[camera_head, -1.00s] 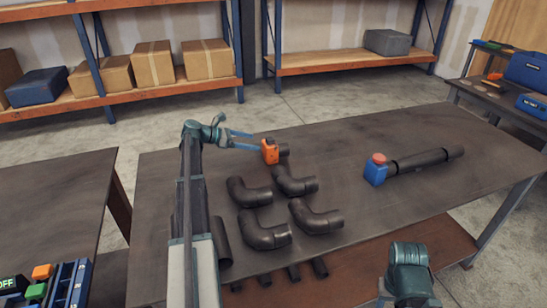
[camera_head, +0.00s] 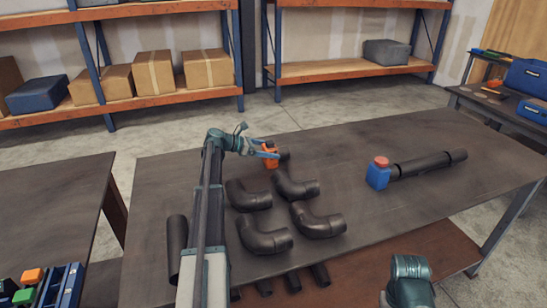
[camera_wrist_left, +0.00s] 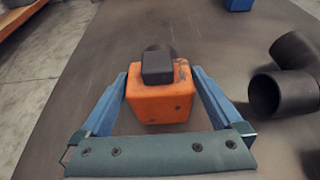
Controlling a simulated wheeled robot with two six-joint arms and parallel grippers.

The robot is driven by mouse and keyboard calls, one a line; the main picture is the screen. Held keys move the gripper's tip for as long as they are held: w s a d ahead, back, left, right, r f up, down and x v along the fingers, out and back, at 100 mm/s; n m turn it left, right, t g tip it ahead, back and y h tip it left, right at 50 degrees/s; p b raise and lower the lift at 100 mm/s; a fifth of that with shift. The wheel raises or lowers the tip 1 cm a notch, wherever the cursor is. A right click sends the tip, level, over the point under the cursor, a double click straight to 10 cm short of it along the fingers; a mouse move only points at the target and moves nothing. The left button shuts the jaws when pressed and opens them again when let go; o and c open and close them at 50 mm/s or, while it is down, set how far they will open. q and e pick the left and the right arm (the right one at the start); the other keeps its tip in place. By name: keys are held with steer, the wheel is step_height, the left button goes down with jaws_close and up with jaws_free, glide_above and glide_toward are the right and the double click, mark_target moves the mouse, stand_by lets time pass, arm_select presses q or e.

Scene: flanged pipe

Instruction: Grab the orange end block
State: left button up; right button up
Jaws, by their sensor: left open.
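The orange end block (camera_head: 270,160) stands on the table toward its far side, partly covered by my gripper in the head view. In the left wrist view the orange block (camera_wrist_left: 160,105) lies between the two blue fingers, with a dark knob on its top. My left gripper (camera_head: 264,149) is open, its fingers on either side of the block; narrow gaps seem to show, and I cannot tell if either finger touches it. My left gripper also shows in the left wrist view (camera_wrist_left: 160,92).
Several black pipe elbows (camera_head: 265,240) stand close in front of the block. A blue end block (camera_head: 378,175) with a red top sits by a long black pipe (camera_head: 430,163) to the right. The table (camera_head: 440,205) is clear at its front right.

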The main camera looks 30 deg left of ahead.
mark_target(280, 151)
arm_select(q)
steer(key=b+x, duration=0.2)
steer(key=x, duration=0.2)
steer(key=shift+w+d+f, duration=0.1)
steer(key=shift+w+f, duration=0.05)
steer(key=shift+f, duration=0.1)
steer(key=shift+w+d, duration=0.25)
steer(key=shift+w, duration=0.05)
jaws_close()
